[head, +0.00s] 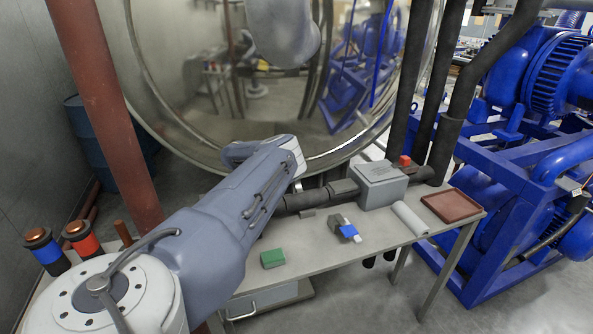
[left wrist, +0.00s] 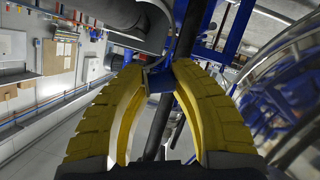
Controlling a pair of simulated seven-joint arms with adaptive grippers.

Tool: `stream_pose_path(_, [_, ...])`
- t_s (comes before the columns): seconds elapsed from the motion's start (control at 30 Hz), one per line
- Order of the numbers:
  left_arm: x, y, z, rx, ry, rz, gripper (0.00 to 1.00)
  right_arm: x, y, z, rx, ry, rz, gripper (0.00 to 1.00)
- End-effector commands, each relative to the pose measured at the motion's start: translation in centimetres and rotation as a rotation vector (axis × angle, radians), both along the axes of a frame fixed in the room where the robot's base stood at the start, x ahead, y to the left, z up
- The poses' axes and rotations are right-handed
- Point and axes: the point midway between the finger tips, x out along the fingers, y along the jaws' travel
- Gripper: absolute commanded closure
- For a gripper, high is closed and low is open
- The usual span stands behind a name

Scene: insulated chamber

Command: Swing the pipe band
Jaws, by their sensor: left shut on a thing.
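My left gripper (left wrist: 158,72) shows in the left wrist view, with its two yellow ribbed fingers drawn together at the tips. It is shut on a small part at a dark pipe (left wrist: 118,12), which I take to be the pipe band; the tips hide most of it. In the head view my left arm reaches over the table toward the dark horizontal pipe (head: 300,202) along its back edge, and hides the gripper and the band. My right gripper is in neither view.
A grey box (head: 380,184) sits on the pipe line. The table (head: 318,252) bears a green block (head: 272,258), a blue-and-white item (head: 347,231), a white roll (head: 410,217) and a brown tray (head: 451,205). Dark vertical pipes (head: 408,80) and blue machinery (head: 535,190) stand right.

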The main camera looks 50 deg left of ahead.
Motion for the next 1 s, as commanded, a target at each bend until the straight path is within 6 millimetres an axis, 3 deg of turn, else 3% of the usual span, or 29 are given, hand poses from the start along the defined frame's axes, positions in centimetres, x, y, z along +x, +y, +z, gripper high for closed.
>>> stream_pose_path(0.7, [-1.7,-3.4,1.6,0.402,-0.185,0.005,1.0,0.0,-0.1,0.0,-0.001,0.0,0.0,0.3])
stream_pose_path(1.0, [-2.1,-4.3,1.6,0.398,-0.184,0.003,1.0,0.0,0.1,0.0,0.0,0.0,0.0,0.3])
